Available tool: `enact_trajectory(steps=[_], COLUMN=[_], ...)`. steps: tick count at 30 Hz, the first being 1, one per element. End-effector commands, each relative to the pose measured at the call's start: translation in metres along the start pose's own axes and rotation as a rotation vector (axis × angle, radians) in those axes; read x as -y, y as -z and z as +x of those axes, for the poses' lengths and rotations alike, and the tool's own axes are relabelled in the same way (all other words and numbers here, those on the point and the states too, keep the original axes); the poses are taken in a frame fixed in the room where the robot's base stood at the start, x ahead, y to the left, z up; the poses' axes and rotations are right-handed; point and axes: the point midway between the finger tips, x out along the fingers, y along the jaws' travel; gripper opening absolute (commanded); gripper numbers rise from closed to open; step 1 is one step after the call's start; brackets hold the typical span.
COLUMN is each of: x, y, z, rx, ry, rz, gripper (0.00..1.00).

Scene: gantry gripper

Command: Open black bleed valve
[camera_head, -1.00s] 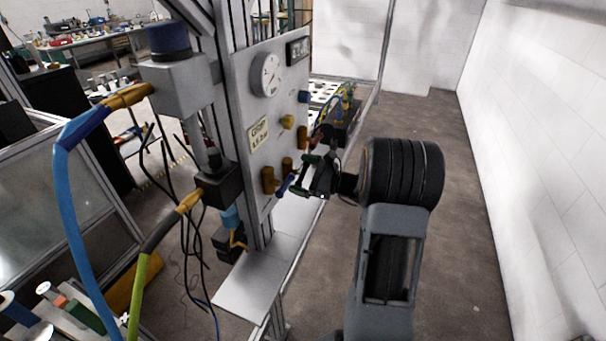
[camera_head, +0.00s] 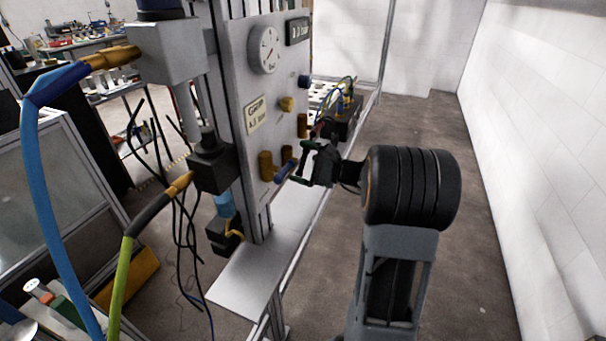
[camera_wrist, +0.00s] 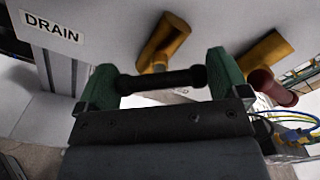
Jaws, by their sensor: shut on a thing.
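My gripper (camera_head: 302,163), with green fingertips, is at the lower right of the grey valve panel (camera_head: 225,100). In the wrist view my gripper (camera_wrist: 161,78) has its two green fingers at both ends of a black bar, the black bleed valve handle (camera_wrist: 155,81), and is shut on it. The bar lies nearly level across the picture. A brass fitting (camera_wrist: 168,38) stands just behind the handle; how they join is hidden. In the head view the black handle cannot be told apart from the gripper.
A "DRAIN" label (camera_wrist: 52,27) is on the panel. A blue handle (camera_head: 284,172) is close beside the gripper, and a red handle (camera_wrist: 272,88) is to its right. A round gauge (camera_head: 263,50) is above. Floor (camera_head: 470,230) to the right is clear.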

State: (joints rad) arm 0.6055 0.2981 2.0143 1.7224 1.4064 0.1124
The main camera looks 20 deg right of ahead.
Motion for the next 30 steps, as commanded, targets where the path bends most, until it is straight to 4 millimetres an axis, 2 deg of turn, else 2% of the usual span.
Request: enact_trajectory(steps=[1, 18, 30], x=[-0.0064, -0.0059, -0.0032], y=[0.0073, 0.0065, 0.0034], z=[-0.0001, 0.0, 0.0002], rx=[0.001, 0.001, 0.0], ry=[0.001, 0.001, 0.0], rz=[-0.05, -0.574, -0.808], gripper=[0.7, 0.7, 0.7])
